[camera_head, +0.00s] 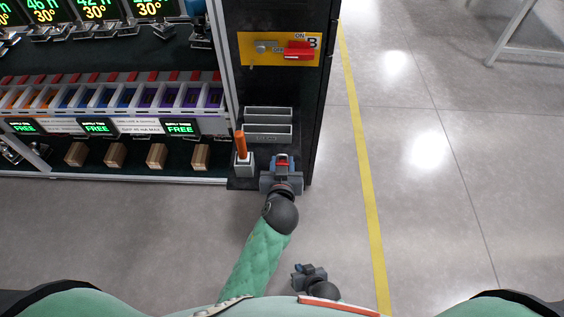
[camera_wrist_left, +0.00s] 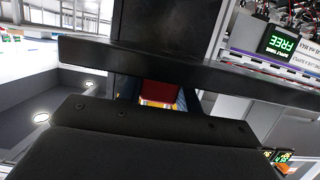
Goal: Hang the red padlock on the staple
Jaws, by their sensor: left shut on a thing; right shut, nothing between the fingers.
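My left gripper (camera_head: 282,172) is low in front of the black cabinet's right end, at the grey shelf. It is shut on the red padlock (camera_head: 283,161), whose red top shows just beyond the fingers. In the left wrist view a red part of the padlock (camera_wrist_left: 160,93) shows between the dark fingers; the rest is hidden. Higher on the cabinet, a yellow plate (camera_head: 252,60) carries a red handle (camera_head: 299,50) and a grey metal fitting (camera_head: 262,47). I cannot tell for sure which part is the staple. My right gripper (camera_head: 311,272) is shut and empty, low near my body.
A small holder (camera_head: 244,170) with an orange-handled tool (camera_head: 241,145) stands just left of my left gripper. Two grey trays (camera_head: 268,133) sit behind it. A rack with coloured slots (camera_head: 110,97) and brown boxes (camera_head: 157,156) fills the left. Floor to the right is clear.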

